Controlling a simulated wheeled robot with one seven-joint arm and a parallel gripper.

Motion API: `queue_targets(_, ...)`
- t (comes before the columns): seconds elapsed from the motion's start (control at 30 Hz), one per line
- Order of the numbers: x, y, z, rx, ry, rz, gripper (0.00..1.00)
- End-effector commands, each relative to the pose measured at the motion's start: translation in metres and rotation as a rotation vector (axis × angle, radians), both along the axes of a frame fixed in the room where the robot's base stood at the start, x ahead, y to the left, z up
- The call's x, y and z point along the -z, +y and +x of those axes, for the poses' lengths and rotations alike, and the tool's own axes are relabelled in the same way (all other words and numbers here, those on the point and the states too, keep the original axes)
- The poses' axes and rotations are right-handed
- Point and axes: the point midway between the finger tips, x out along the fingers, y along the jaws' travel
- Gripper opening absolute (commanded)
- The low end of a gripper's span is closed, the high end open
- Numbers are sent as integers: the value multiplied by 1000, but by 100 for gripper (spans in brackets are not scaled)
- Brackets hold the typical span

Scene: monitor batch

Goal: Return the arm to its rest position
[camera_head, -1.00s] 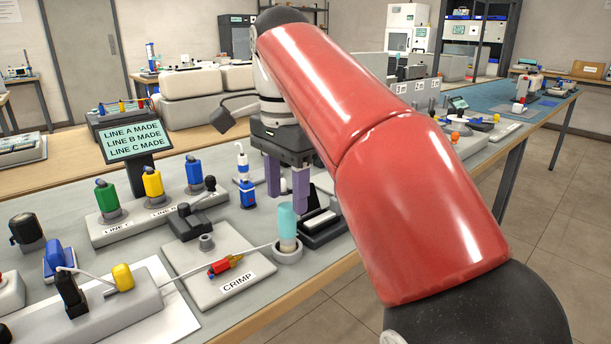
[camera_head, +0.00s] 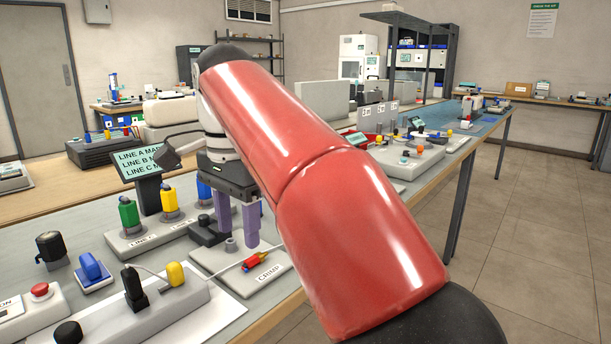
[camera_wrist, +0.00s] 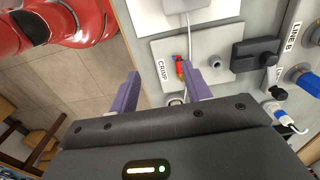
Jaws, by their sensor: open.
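My gripper (camera_head: 238,230) hangs from my red arm with its two purple fingers apart and nothing between them. It is above the bench, close to the white CRIMP board (camera_head: 225,280). In the wrist view my gripper (camera_wrist: 160,88) shows open fingers, and the CRIMP board (camera_wrist: 160,48) lies beyond the fingertips. A small red and yellow connector (camera_head: 255,261) lies on that board; it also shows in the wrist view (camera_wrist: 179,66). My arm hides part of the bench behind it.
A screen reading LINE A MADE (camera_head: 140,163) stands behind green (camera_head: 129,213) and yellow (camera_head: 168,196) connectors on a rack. A white strip with black and yellow plugs (camera_head: 160,310) is at front left. Open floor (camera_head: 540,240) lies to the right of the bench.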

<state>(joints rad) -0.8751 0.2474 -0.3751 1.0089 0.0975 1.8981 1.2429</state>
Motion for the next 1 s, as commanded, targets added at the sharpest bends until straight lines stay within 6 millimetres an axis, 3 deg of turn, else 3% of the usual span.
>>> queue_targets(0.37, 9, -55, 5, -68, -34, 62, 48)
queue_targets(0.63, 28, -116, -6, -174, -108, 112, 48)
queue_targets(0.77, 49, -155, -25, -260, -183, 121, 48)
queue_targets(1.0, 121, -221, -89, -484, -371, 22, 48)
